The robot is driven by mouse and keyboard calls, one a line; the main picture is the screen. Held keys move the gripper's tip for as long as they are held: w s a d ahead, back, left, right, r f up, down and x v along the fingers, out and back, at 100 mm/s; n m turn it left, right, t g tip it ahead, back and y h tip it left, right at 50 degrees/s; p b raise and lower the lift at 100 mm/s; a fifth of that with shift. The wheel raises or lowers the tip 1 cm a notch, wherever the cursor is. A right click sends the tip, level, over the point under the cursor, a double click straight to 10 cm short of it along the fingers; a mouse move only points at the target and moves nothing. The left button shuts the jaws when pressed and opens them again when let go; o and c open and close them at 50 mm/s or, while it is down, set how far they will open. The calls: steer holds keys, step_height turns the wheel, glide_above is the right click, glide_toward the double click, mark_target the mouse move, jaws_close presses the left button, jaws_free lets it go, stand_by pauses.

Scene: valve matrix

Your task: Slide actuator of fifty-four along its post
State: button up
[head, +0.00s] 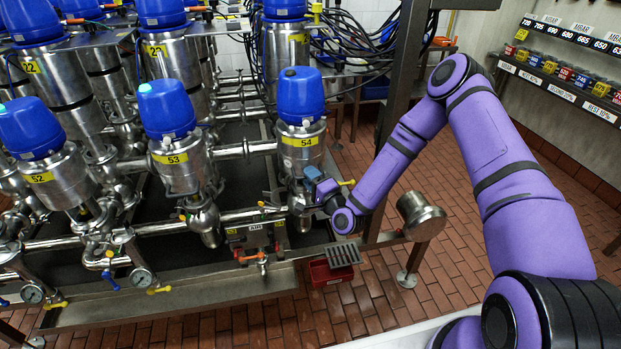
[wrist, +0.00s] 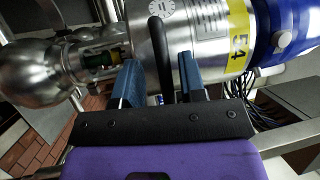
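The actuator of fifty-four (head: 302,155) is a steel cylinder with a yellow "54" label and a blue cap (head: 301,95). It stands upright over its steel valve body. In the wrist view the actuator (wrist: 200,45) lies sideways, its blue cap to the right. An open yoke (wrist: 100,60) with a dark green and yellow part inside joins it to the round valve body (wrist: 35,70) at left. My gripper (head: 318,183) is at the actuator's lower right side. In the wrist view my gripper (wrist: 160,82) has its blue fingers apart, with a dark upright bar (wrist: 160,50) between them.
Actuator 53 (head: 180,165) stands close at left, with other valves and pipes behind. A steel pipe end (head: 421,212) and a frame post lie to the right. A red bin (head: 330,272) sits below. The brick floor at lower right is open.

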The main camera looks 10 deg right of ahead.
steer(key=v, duration=1)
steer(key=shift+s+f, duration=0.15)
steer(key=shift+s, duration=0.15)
steer(key=shift+d, duration=0.1)
steer(key=w+d+r+n+g, duration=0.2)
steer(key=w+r+n+g, duration=0.35)
steer(key=r+n, duration=0.4)
steer(key=s+d+r+n+g+h, duration=0.2)
steer(key=s+d+r+h, duration=0.1)
steer(key=r, duration=0.4)
steer(key=s+d+r+n+g+h, duration=0.1)
steer(key=s+d+r+g+h, duration=0.15)
steer(key=r, duration=0.55)
steer(key=s+d+r+h, duration=0.3)
steer(key=s+r, duration=0.9)
steer(key=s, duration=0.1)
steer(key=s+r+g, duration=0.1)
steer(key=s+r, duration=0.1)
steer(key=s, duration=0.6)
steer(key=s+r+g, duration=0.2)
steer(key=s+r, duration=0.1)
steer(key=s, duration=0.5)
steer(key=shift+s+a+y, duration=0.15)
steer(key=shift+a+y, duration=0.15)
steer(key=shift+y, duration=0.05)
